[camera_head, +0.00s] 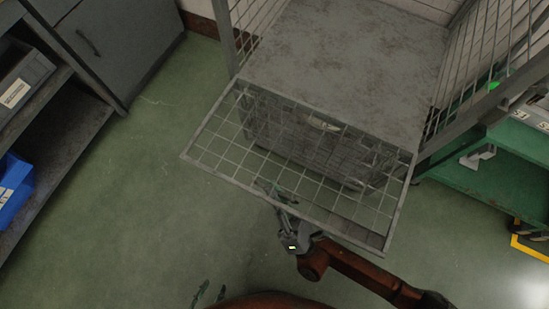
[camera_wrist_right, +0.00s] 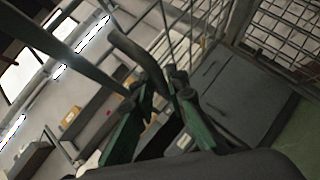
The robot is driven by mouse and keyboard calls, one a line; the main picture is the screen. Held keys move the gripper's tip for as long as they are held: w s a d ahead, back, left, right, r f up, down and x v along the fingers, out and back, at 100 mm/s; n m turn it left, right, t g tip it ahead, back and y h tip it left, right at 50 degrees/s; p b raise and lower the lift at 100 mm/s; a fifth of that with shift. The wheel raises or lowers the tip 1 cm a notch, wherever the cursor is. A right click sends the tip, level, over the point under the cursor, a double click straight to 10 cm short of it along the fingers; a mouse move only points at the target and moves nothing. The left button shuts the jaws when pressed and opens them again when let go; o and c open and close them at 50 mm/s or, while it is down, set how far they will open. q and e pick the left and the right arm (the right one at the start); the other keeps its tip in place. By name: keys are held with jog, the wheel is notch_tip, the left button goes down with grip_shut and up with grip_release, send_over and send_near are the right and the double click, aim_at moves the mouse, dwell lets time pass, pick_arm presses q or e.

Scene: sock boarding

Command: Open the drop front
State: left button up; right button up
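The drop front (camera_head: 225,150) is a wire mesh panel swung outward from the front edge of the grey cage deck (camera_head: 350,50). Its angle is hard to judge from above. My right gripper (camera_head: 270,190) is at the middle of the panel's outer rim, beside a short dark bar. In the right wrist view a dark bar (camera_wrist_right: 138,58) runs down between the green fingers of my right gripper (camera_wrist_right: 163,88). I cannot tell whether they clamp it. My left gripper (camera_head: 208,292) shows only as two spread fingertips at the bottom edge, apart from the panel.
A dark grey crate (camera_head: 300,130) shows through the mesh, below the deck edge. Mesh side walls stand left and right of the deck. A grey cabinet (camera_head: 120,35) and shelf with a blue bin (camera_head: 14,190) are left. A green shelf (camera_head: 490,180) is right. Green floor is clear at left.

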jog(key=o, duration=0.3)
jog(key=shift+r, duration=0.15)
jog(key=shift+o, duration=0.2)
jog(key=shift+d, duration=0.1)
jog(key=v, duration=1.2)
